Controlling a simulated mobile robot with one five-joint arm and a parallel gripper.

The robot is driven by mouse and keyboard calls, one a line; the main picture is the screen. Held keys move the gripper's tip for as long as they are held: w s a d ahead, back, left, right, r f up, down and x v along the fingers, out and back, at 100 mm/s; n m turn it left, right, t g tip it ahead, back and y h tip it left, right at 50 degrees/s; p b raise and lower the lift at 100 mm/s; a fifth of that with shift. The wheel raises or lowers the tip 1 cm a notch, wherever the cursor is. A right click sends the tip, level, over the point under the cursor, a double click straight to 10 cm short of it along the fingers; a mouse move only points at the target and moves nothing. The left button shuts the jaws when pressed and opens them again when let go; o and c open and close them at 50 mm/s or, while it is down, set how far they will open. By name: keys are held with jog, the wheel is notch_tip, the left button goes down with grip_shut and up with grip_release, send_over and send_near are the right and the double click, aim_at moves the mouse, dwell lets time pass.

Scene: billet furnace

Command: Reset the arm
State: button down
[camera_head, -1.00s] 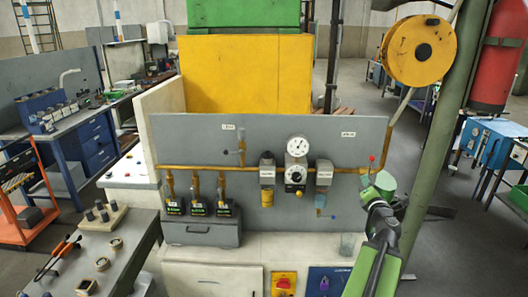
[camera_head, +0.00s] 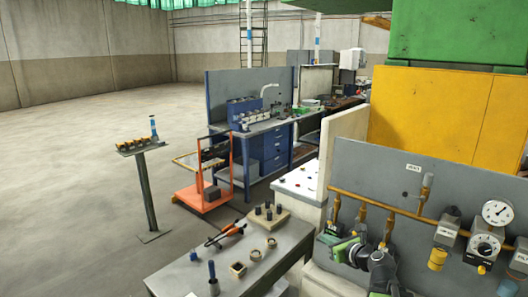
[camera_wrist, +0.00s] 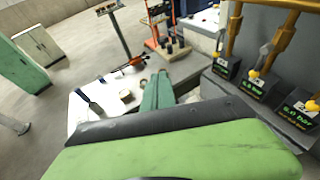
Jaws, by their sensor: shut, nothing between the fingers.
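My gripper is in the wrist view (camera_wrist: 157,92), its two green fingers together with nothing between them. Beyond the fingers lies the grey bench (camera_head: 200,262) with small parts. In the head view my dark and green arm is at the lower right, in front of the grey gas panel (camera_head: 380,172). It partly hides the lower ends of the left valves there. In the wrist view, several gauge blocks reading in bar (camera_wrist: 258,84) stand close to the right of my arm. I see no contact with them.
Brass pipework (camera_head: 400,207) and a round dial (camera_head: 497,212) sit on the panel. The bench carries an orange-handled tool (camera_head: 226,233), a wooden block with dark pegs (camera_head: 268,216) and small rings. An orange cart (camera_head: 205,195) and a stand (camera_head: 147,190) are farther left. Open floor lies left.

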jog(key=s+a+f+n+g, duration=0.4)
jog(key=a+f+n, duration=0.1)
jog(key=a+n, duration=0.35)
jog(key=s+a+f+n+g, duration=0.4)
jog(key=a+f+n, duration=0.2)
jog(key=a+n, duration=0.3)
jog(key=s+d+f+n+g+h, duration=0.5)
jog(key=s+d+n, duration=0.3)
jog(key=n, duration=0.6)
jog(key=shift+s, duration=1.05)
jog(key=shift+a, duration=0.1)
